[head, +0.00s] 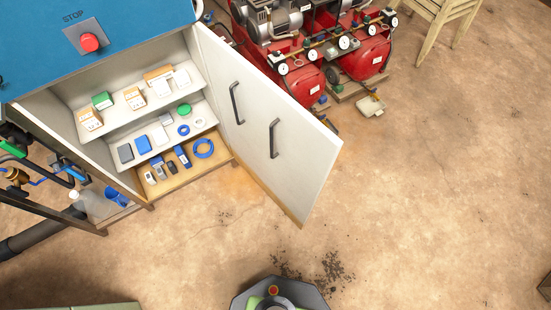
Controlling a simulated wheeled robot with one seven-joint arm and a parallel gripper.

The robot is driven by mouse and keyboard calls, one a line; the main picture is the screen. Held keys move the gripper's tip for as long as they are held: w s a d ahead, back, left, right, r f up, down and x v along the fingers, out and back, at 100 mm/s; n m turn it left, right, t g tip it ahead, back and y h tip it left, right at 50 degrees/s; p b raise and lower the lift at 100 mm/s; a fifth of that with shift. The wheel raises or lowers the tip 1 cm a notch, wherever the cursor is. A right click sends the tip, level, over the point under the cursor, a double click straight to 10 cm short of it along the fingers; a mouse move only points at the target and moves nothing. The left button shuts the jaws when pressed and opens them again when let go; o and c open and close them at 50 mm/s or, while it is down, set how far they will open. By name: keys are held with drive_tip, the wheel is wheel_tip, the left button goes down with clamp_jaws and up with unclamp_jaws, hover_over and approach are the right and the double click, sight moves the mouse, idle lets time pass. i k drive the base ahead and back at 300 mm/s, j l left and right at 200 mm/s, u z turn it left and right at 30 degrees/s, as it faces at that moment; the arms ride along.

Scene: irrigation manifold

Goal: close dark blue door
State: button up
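I see no door that looks dark blue. A cabinet with a blue top (110,45) stands at the upper left with its front open. Its door (262,112) stands wide open, swung out to the right. The face turned to me is white, with two dark bar handles (274,138); the other face is hidden. My gripper is not in view.
The cabinet's shelves (165,107) hold boxes, small devices and a blue coil. A red STOP button (90,42) is on the blue top. Red compressors (355,60) stand behind the door. Pipes (30,160) are at the left. The floor (430,200) at the right is clear.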

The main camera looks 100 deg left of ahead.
sight(285, 149)
drive_tip(key=i+j+u, duration=0.15)
drive_tip(key=i+u, duration=0.55)
drive_tip(key=u, duration=0.25)
drive_tip(key=i+l+u, duration=0.1)
drive_tip(key=i+u, duration=0.2)
drive_tip(key=u, duration=0.15)
drive_tip(key=i+j+u, duration=0.1)
drive_tip(key=u, duration=0.4)
drive_tip(key=i+u, duration=0.3)
drive_tip(key=u, duration=0.15)
drive_tip(key=i+u, duration=0.25)
drive_tip(key=u, duration=0.25)
drive_tip(key=i+l+u, duration=0.15)
drive_tip(key=u, duration=0.3)
drive_tip(key=i+l+u, duration=0.2)
drive_tip(key=u, duration=0.3)
drive_tip(key=i+l+u, duration=0.1)
drive_tip(key=l+u, duration=0.2)
drive_tip(key=u, duration=0.15)
drive_tip(key=i+l+u, duration=0.15)
drive_tip(key=u, duration=0.3)
drive_tip(key=i+l+u, duration=0.2)
drive_tip(key=u, duration=0.3)
drive_tip(key=i+l+u, duration=0.15)
drive_tip(key=u, duration=0.3)
drive_tip(key=l+u, duration=0.45)
drive_tip(key=j+u, duration=0.1)
drive_tip(key=u, duration=0.8)
drive_tip(key=i+j+u, duration=0.1)
drive_tip(key=u, duration=0.35)
